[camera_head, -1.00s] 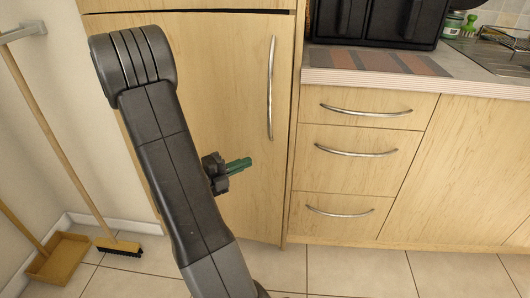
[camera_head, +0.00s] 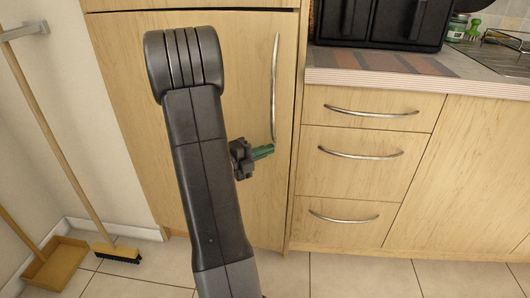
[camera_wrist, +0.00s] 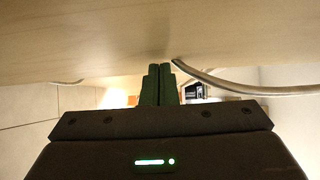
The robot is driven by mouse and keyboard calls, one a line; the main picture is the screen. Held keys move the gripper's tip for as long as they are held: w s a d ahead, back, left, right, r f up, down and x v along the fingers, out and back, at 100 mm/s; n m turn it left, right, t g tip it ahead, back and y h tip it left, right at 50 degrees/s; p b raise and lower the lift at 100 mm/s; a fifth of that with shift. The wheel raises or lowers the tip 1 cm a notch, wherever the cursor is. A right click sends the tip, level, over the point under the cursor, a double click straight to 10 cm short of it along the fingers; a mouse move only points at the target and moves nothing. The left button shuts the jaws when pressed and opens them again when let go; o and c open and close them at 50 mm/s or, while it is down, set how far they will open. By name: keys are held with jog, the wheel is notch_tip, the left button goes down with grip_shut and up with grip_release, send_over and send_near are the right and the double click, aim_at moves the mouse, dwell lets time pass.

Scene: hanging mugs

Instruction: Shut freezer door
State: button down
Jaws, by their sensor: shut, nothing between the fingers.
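The wooden freezer door (camera_head: 245,92) is the tall cabinet panel behind my arm, and in the head view it appears flush with the cabinet. Its curved metal handle (camera_head: 275,88) runs down its right side. My gripper (camera_head: 263,152) is shut and empty, its green fingertips near the handle's lower end. In the wrist view the gripper's green fingers (camera_wrist: 159,84) point at the door face (camera_wrist: 110,40), with the handle (camera_wrist: 225,86) just to their right. I cannot tell whether the fingertips touch the door. My arm hides the middle of the door.
Drawers (camera_head: 362,155) with metal handles stand to the right, under a counter (camera_head: 430,64) carrying a black appliance (camera_head: 380,22). A broom (camera_head: 118,252) and a dustpan (camera_head: 57,262) are at the left wall. The tiled floor (camera_head: 345,275) in front is clear.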

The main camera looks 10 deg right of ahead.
jog(key=w+p, duration=0.1)
jog(key=w, duration=0.1)
jog(key=w+d+p, duration=0.1)
jog(key=p, duration=0.1)
jog(key=w+d+p, duration=0.1)
jog(key=w+p, duration=0.1)
jog(key=shift+w+d+r, duration=0.15)
jog(key=shift+w+r, duration=0.1)
jog(key=shift+w, duration=0.05)
jog(key=shift+f+b, duration=0.3)
jog(key=p, duration=0.4)
send_near(269, 140)
jog(key=shift+s+f, duration=0.9)
jog(key=shift+s, duration=0.15)
